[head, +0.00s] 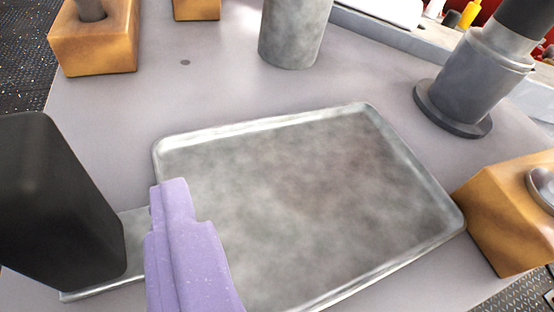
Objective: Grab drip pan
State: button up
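The drip pan (300,190) is a shallow grey metal tray with a mottled floor and a raised rim, lying flat in the middle of the table. It looks empty. My gripper (169,186) shows as a pale purple, stepped piece coming up from the bottom edge. Its tip overlaps the pan's left rim in the picture and hides part of the left side. I cannot tell whether it touches the rim, or whether its fingers are apart. The pan's near edge runs close to the bottom of the picture.
A black block (55,200) and a grey metal plate (95,290) are left of the pan. Wooden blocks stand at right (510,215) and back left (95,40). A grey cylinder (290,35) stands behind; a flanged metal piece (465,90) stands back right. Table (110,120) is clear behind-left.

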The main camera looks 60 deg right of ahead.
jog(key=x, duration=0.2)
jog(key=b+x, duration=0.1)
jog(key=x, duration=0.1)
jog(key=b+x, duration=0.1)
jog(key=x, duration=0.1)
jog(key=shift+w+a, duration=0.15)
jog(key=shift+a, duration=0.15)
jog(key=shift+r, duration=0.1)
grip_shut()
